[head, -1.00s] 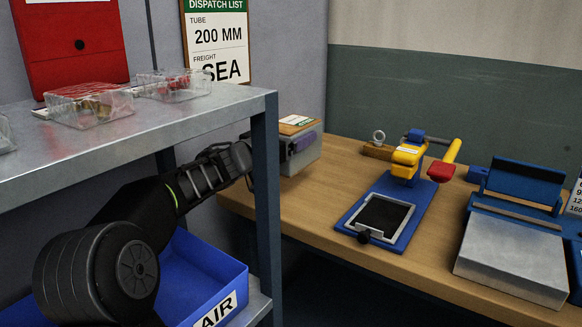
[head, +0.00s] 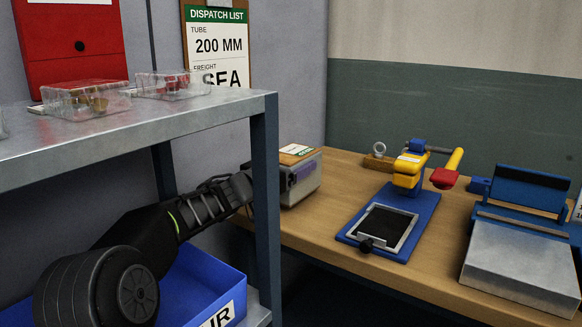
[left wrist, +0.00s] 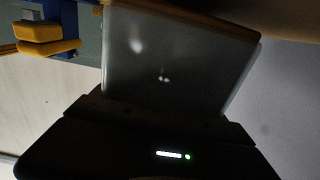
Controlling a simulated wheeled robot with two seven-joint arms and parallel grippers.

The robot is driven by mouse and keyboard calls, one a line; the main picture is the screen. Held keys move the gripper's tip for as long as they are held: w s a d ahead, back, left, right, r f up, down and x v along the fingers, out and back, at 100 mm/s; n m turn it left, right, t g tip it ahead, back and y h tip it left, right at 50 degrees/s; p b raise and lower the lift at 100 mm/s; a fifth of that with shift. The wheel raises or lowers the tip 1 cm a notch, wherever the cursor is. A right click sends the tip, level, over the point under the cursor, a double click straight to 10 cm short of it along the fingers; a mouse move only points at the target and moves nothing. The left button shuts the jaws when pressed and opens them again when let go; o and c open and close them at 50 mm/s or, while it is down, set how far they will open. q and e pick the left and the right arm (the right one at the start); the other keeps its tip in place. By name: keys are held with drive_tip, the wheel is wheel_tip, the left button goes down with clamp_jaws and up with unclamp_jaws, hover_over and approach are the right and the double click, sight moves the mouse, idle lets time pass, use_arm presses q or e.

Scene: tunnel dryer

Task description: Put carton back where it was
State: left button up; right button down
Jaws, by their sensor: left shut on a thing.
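A grey carton (head: 304,183) with a brown top and a white-and-green label stands at the back left of the wooden bench, just past the shelf post. A purple patch shows on its side. My left gripper (head: 284,181) reaches behind the post to the carton and is shut on it; the post hides part of the jaws. In the left wrist view, a smooth grey face of the carton (left wrist: 175,65) fills the space in front of the gripper. Whether the carton touches the bench is unclear. My right gripper is not in view.
A metal shelf (head: 120,128) with clear trays (head: 85,103) stands over my left arm. A blue bin (head: 200,285) is below. The bench holds a blue-and-yellow press (head: 408,175) and a blue-and-silver device (head: 520,262). A dispatch list (head: 218,45) hangs behind.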

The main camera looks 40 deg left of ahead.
use_arm(q)
drive_tip(key=shift+r, duration=0.1)
drive_tip(key=shift+f, duration=0.35)
drive_tip(key=shift+f, duration=0.15)
drive_tip(key=o, duration=2)
drive_tip(key=shift+f, duration=0.15)
